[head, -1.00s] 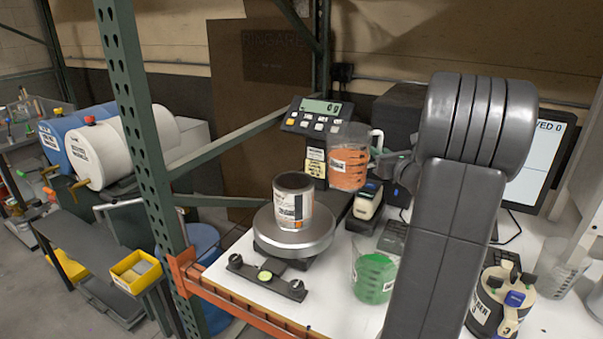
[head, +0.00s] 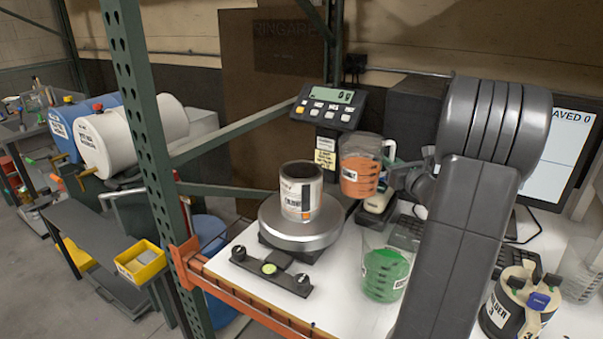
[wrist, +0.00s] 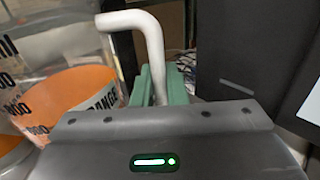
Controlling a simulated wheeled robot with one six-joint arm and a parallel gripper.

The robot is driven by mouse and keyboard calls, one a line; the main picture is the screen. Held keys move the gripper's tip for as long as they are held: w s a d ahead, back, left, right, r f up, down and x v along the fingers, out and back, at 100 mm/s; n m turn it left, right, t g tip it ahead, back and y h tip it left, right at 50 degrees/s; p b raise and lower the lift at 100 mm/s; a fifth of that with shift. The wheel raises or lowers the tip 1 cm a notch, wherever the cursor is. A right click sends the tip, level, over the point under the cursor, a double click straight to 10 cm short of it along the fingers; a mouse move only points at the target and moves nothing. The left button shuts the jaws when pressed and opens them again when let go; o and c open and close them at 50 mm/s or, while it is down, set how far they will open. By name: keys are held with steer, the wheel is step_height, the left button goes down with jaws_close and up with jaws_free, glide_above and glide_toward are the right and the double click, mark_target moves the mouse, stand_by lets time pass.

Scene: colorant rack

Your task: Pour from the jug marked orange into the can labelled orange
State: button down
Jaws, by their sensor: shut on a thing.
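The jug marked orange (head: 359,172) is clear, with orange liquid in its lower part and a white handle. It is held up to the right of the can and looks about upright. My gripper (wrist: 152,85) is shut on its white handle; the jug also shows at the left of the wrist view (wrist: 75,88). The can (head: 301,193) is open-topped and silvery, with a white label bearing an orange patch; its wording is too small to read. It stands upright on the round scale pan (head: 300,236). The jug is apart from the can.
The scale display (head: 328,104) stands behind the pan. A jug with green liquid (head: 385,275) stands on the white bench, right of the scale. A green rack post (head: 150,140) rises at left. A monitor (head: 553,150) is at right.

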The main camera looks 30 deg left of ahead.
mark_target(384, 142)
steer(key=shift+s+r+n, duration=0.1)
steer(key=shift+r+n, duration=0.15)
steer(key=shift+n, duration=0.05)
steer(key=shift+s+a+r+n+b, duration=0.15)
steer(key=shift+a+r+n+b, duration=0.15)
steer(key=shift+n+b, duration=0.35)
steer(key=shift+s+a+r+n, duration=0.15)
steer(key=shift+s+r+n, duration=0.05)
steer(key=shift+r+n, duration=0.35)
steer(key=shift+s+a+r+n, duration=0.2)
steer(key=shift+r+n, duration=0.2)
steer(key=shift+r, duration=0.15)
steer(key=r, duration=0.1)
steer(key=r+n, duration=0.1)
steer(key=s+a+r+n, duration=0.1)
steer(key=r, duration=0.1)
steer(key=s+a+r+n+p, duration=0.1)
steer(key=r, duration=0.1)
steer(key=r+n, duration=0.1)
steer(key=shift+s+a+r+p, duration=0.15)
steer(key=shift+s+a+p, duration=0.05)
steer(key=shift+p, duration=0.2)
steer(key=shift+s+a+r+n, duration=0.15)
steer(key=shift+n, duration=0.15)
